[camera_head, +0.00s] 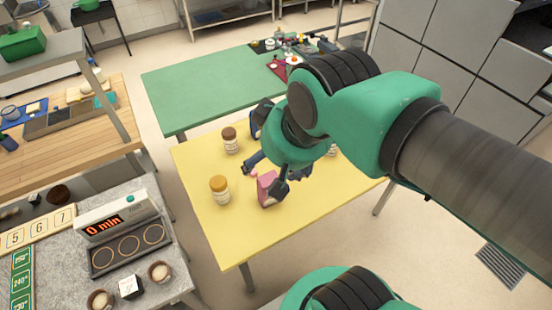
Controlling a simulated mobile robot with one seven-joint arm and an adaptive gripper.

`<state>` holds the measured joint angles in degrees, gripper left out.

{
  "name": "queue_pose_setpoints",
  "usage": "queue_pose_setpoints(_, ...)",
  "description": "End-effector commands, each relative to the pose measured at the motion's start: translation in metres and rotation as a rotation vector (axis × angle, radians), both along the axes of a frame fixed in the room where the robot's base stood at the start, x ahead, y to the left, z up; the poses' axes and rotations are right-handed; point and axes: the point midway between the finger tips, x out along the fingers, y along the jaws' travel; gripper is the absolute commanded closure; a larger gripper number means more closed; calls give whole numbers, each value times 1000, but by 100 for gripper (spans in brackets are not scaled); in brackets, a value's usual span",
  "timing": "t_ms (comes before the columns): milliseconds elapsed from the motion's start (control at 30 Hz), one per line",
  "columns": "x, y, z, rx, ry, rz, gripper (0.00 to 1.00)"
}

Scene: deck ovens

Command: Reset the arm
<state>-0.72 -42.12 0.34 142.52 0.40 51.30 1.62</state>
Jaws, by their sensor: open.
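My gripper (265,174) is open above the yellow table, with my green arm reaching in from the right. A pink object (266,187) stands on the table close to the fingers and is partly hidden by one of them. A small pink piece (253,170) shows by the other finger. I cannot tell whether the fingers touch either one.
Jars with a brown lid (230,140) and an orange lid (219,190) stand on the yellow table (240,222). A green table (195,88) stands behind. A counter with a timer (118,217) is at the left. Another jar is mostly hidden behind my arm.

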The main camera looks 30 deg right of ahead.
Motion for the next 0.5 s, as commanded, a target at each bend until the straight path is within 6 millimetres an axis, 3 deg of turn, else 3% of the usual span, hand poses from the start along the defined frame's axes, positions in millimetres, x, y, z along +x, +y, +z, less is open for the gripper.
queue_pose_setpoints(500,-7,-6,-6,-21,-3,14,26)
